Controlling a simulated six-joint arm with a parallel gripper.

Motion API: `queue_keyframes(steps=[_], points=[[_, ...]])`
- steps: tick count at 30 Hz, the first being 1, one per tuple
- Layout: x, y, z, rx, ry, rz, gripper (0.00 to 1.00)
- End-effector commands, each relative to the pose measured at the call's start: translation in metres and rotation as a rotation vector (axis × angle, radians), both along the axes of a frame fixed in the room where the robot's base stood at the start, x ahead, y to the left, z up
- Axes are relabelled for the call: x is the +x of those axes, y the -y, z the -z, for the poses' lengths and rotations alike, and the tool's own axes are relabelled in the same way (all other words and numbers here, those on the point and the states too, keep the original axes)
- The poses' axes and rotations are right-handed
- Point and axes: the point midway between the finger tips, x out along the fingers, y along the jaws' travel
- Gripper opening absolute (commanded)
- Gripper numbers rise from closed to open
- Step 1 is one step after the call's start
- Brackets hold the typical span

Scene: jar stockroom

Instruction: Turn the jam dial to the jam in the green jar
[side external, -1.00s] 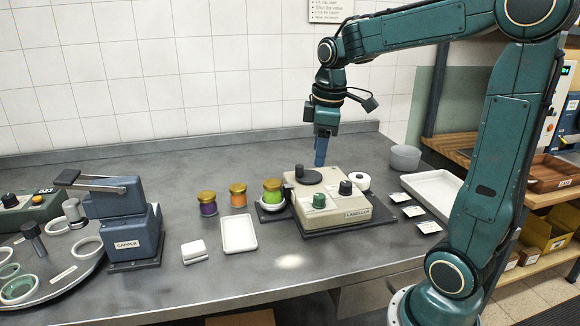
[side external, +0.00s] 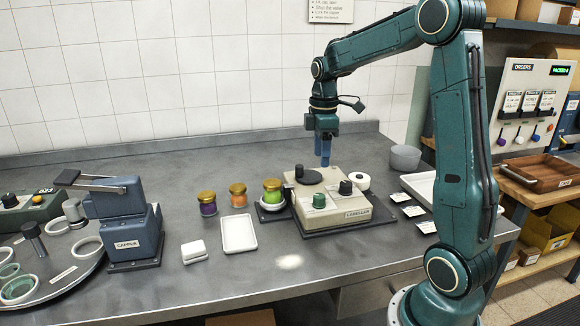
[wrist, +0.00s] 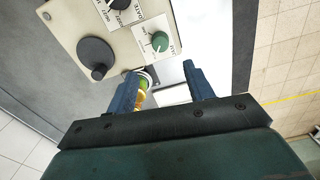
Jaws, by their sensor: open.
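The labeller (side external: 352,213) is a beige box on a dark base. On its top are a green knob (side external: 319,200), a black knob (side external: 345,187) and a flat black crank wheel (side external: 308,176). The green knob also shows in the wrist view (wrist: 159,41), on a white printed plate too small to read surely. The green jar (side external: 273,197), gold-lidded, stands on the holder at the labeller's left side. My gripper (side external: 325,164) is open and empty, pointing down above the back of the labeller, apart from the knobs. In the wrist view the green knob lies beyond the fingertips (wrist: 160,78).
A purple jar (side external: 207,207) and an orange jar (side external: 238,199) stand left of the green one. A white tray (side external: 239,247) lies in front of them. The capper (side external: 127,227) is further left.

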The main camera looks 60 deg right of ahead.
Motion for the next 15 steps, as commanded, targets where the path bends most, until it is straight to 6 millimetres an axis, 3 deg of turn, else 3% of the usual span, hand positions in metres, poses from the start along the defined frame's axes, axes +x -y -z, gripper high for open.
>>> queue_keyframes(steps=[15], points=[[-0.001,-0.001,0.069,0.002,-0.004,0.001,0.52]])
